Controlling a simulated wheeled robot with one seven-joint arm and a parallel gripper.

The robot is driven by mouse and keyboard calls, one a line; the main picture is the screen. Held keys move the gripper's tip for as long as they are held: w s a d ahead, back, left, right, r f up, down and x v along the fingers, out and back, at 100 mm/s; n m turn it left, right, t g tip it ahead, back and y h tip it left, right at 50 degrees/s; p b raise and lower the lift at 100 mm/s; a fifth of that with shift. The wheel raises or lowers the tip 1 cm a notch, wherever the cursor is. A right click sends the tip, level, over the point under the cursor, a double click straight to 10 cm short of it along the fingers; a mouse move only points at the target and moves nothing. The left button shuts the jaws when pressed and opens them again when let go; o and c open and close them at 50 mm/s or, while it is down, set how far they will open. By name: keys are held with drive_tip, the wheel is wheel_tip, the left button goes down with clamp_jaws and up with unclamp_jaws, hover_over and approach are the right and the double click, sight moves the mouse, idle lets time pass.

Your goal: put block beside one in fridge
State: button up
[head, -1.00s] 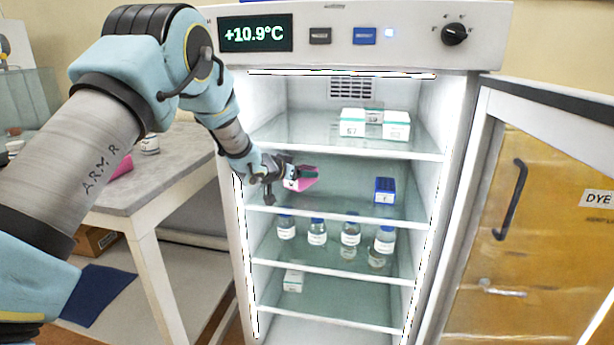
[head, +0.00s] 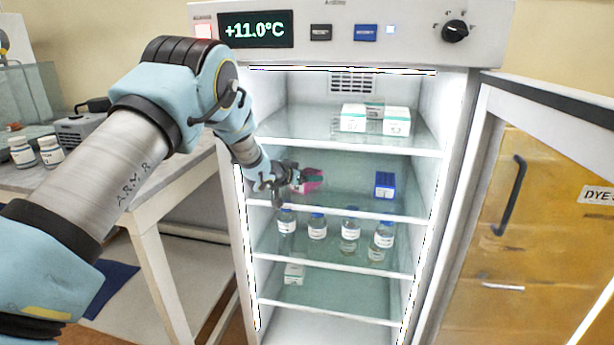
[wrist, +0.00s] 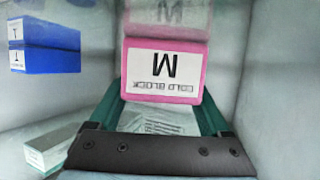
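The pink block (head: 312,181) is in my gripper (head: 296,182), inside the open fridge (head: 455,110), at the left of the second compartment from the top. In the wrist view the pink block (wrist: 163,70) sits between the green fingers; its "COLD BLOCK" label is upside down, with a large letter that looks like M in the picture. I cannot tell if it touches the shelf. A blue block (head: 385,185) stands apart to its right in the same compartment. The blue block also shows at upper left in the wrist view (wrist: 45,50).
White boxes (head: 396,122) stand on the shelf above. Several capped bottles (head: 350,235) stand on the shelf below, and a small white box (head: 293,274) lower down. The fridge door (head: 545,220) stands open at right. The shelf between the pink and blue blocks is clear.

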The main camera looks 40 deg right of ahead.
drive_tip(key=shift+o, duration=1.2)
drive_tip(key=shift+r, duration=0.15)
drive_tip(key=b+v, duration=0.1)
drive_tip(key=v, duration=1.1)
drive_tip(key=shift+b, duration=0.4)
drive_tip(key=shift+s, duration=0.1)
